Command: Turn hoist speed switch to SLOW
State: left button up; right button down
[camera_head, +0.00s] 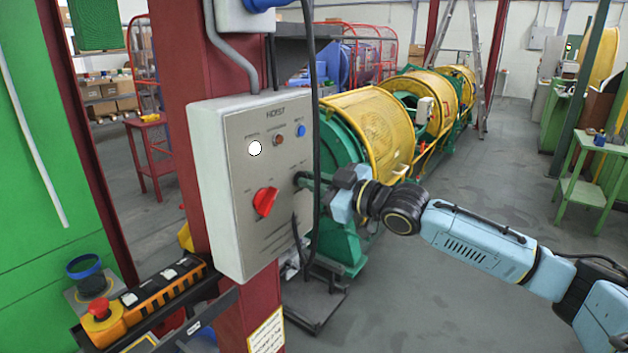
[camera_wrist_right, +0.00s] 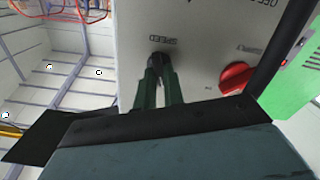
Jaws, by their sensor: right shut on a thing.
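The grey hoist control box (camera_head: 255,225) is fixed to a dark red post. Its speed switch is a small black knob at the right side of the panel; it shows under the word SPEED in the right wrist view (camera_wrist_right: 157,58). My right gripper (camera_head: 306,181) reaches in from the right, and its green fingers (camera_wrist_right: 160,76) are shut on the speed switch. The fingers hide most of the knob, and I cannot tell which position it points to. My left gripper is not in view.
A red supply knob (camera_head: 265,201) sits left of the speed switch, below white, brown and blue round fittings. A black cable (camera_head: 312,120) hangs close by my right gripper. The yellow-caged strander (camera_head: 365,125) stands behind. Open floor (camera_head: 440,290) lies at the right.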

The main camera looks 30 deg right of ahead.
jog(key=shift+n, duration=0.9)
jog(key=c, duration=1.5)
grip_release()
